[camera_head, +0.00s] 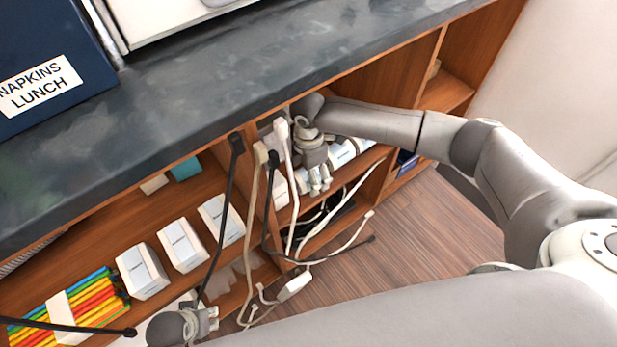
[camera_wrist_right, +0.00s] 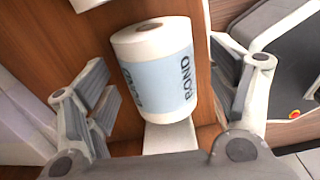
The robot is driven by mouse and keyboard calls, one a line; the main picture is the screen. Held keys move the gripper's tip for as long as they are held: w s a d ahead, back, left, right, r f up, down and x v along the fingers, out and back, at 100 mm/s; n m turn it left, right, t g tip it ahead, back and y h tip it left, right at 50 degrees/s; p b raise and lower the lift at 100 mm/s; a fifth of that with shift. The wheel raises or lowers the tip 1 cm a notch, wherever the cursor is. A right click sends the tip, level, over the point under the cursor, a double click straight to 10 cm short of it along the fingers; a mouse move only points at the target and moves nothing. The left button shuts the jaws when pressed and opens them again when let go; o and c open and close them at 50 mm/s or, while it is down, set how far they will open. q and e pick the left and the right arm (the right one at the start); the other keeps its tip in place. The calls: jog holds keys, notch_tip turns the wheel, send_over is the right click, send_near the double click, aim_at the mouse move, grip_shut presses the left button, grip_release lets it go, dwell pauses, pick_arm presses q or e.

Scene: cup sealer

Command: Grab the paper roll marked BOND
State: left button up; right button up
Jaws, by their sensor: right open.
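The paper roll marked BOND (camera_wrist_right: 157,72) is white with a pale blue band and dark lettering. It stands slightly tilted in the right wrist view, against a wooden panel. My right gripper (camera_wrist_right: 165,78) is open, with its fingers on either side of the roll; I see no firm contact. In the head view my right gripper (camera_head: 319,180) hangs in front of the right shelf section, and I cannot pick out the roll there. My left gripper (camera_head: 208,320) is at the lower left near the lower shelf; its jaw opening is unclear.
Cables (camera_head: 290,200) hang across the shelf front beside my right arm. White boxes (camera_head: 182,245) and colourful folders (camera_head: 95,305) fill the left shelf. A dark countertop (camera_head: 230,85) runs above, holding a navy napkin box (camera_head: 45,60). Wooden floor (camera_head: 440,230) is open at right.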

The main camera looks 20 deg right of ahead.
jog(key=shift+f, duration=0.1)
jog(key=c, duration=1.2)
